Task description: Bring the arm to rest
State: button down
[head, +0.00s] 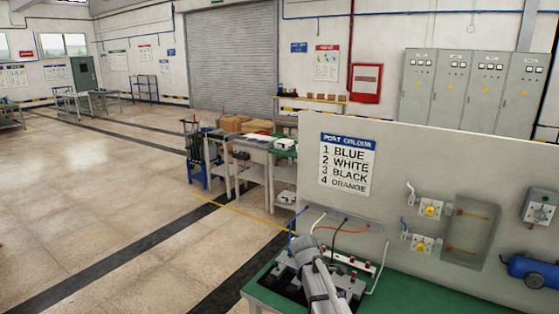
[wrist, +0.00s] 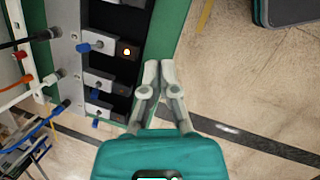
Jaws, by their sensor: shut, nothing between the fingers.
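My gripper (wrist: 158,68) is shut and empty in the wrist view, its two fingertips together. It is over the edge of the green bench top (wrist: 166,35), with floor to its right. A dark block with valve-like modules (wrist: 104,80) lies left of the fingers, apart from them in the picture. In the head view my arm reaches over the green bench (head: 428,292) at the bottom centre; I cannot make out the fingertips there.
A grey panel (head: 400,150) with a port order sign (head: 347,164) stands behind the bench. Coloured hoses (head: 340,228) run from it down to the bench. A blue tank (head: 533,270) is at the right. Open floor (head: 120,225) lies to the left.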

jog(key=s+d+f+m+y, duration=0.1)
jog(key=s+d+m, duration=0.1)
jog(key=s+m, duration=0.5)
jog(key=s+d+m+y, duration=0.2)
jog(key=s+m, duration=0.5)
jog(key=s, duration=0.3)
jog(key=shift+s+f+m+g+b, duration=0.4)
jog(key=shift+d, duration=0.15)
